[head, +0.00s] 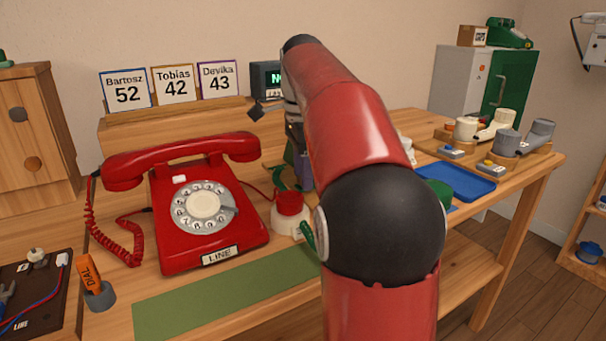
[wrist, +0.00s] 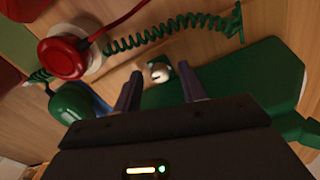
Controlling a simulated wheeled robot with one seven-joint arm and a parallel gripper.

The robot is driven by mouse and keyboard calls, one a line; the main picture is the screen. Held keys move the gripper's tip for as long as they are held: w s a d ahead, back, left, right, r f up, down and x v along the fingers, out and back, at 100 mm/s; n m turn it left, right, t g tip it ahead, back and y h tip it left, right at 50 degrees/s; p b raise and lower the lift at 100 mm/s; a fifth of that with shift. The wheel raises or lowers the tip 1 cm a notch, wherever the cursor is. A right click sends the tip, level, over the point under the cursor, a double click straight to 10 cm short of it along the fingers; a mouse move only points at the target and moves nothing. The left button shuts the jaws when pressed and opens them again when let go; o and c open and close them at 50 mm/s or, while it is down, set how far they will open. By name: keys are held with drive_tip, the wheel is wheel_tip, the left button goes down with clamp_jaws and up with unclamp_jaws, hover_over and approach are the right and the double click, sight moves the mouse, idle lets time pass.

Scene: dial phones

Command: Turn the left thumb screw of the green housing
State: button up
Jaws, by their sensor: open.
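In the wrist view, a small pale metal thumb screw (wrist: 158,72) shows between and just beyond the fingertips of my gripper (wrist: 161,80). The two dark fingers are apart with nothing held between them. I cannot tell the exact gap to the screw. The green housing (wrist: 245,88) lies to the right of the fingers. Its lower part is hidden by my gripper body. I see no second thumb screw. In the head view my red arm hides most of the housing and the gripper.
A green coiled cord (wrist: 150,35) and a red button on a white base (wrist: 65,57) lie close to the fingers. A rounded green piece (wrist: 75,100) is at their left. In the head view, a red dial phone (head: 205,205) stands left and a blue tray (head: 457,181) right.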

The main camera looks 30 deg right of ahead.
drive_tip(key=shift+f, duration=0.1)
clamp_jaws()
